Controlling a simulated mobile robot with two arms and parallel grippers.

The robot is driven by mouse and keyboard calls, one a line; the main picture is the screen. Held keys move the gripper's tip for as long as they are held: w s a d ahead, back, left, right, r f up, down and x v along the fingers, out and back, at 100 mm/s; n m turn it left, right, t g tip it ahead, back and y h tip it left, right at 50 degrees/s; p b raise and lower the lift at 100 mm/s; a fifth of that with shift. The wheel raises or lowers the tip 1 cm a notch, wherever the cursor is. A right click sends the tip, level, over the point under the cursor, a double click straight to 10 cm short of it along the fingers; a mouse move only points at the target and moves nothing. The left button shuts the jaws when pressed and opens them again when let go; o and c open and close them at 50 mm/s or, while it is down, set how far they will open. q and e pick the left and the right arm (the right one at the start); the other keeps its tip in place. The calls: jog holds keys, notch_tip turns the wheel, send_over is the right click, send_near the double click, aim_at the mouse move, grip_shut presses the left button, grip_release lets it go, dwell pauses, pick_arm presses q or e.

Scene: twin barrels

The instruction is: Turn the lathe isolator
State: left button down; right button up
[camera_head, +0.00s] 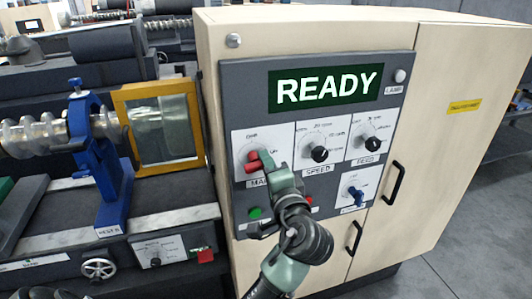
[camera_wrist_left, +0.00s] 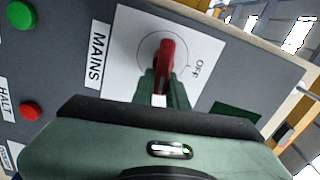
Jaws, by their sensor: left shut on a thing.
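The red lathe isolator handle (camera_head: 253,162) sits on a white plate marked MAINS, at the left of the grey control panel (camera_head: 226,85). In the left wrist view the red handle (camera_wrist_left: 167,50) stands out from a round dial, with an OFF mark beside it. My left gripper (camera_head: 264,162) reaches up from below and is shut on the handle. The handle's exact setting is hard to read. My right gripper is not in view.
A green button (camera_wrist_left: 21,15) and a red HALT button (camera_wrist_left: 30,111) are near. A blue steady rest (camera_head: 105,165) stands left.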

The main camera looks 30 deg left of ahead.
pick_arm(q)
jog(key=shift+f+m+p, duration=0.4)
jog(key=shift+m+p, duration=0.3)
jog(key=shift+m, duration=0.2)
jog(key=shift+s, duration=0.1)
jog(key=c, duration=1.4)
grip_release()
jog(key=shift+a, duration=0.1)
jog(key=shift+s+a+r, duration=0.1)
jog(key=shift+s+a, duration=0.05)
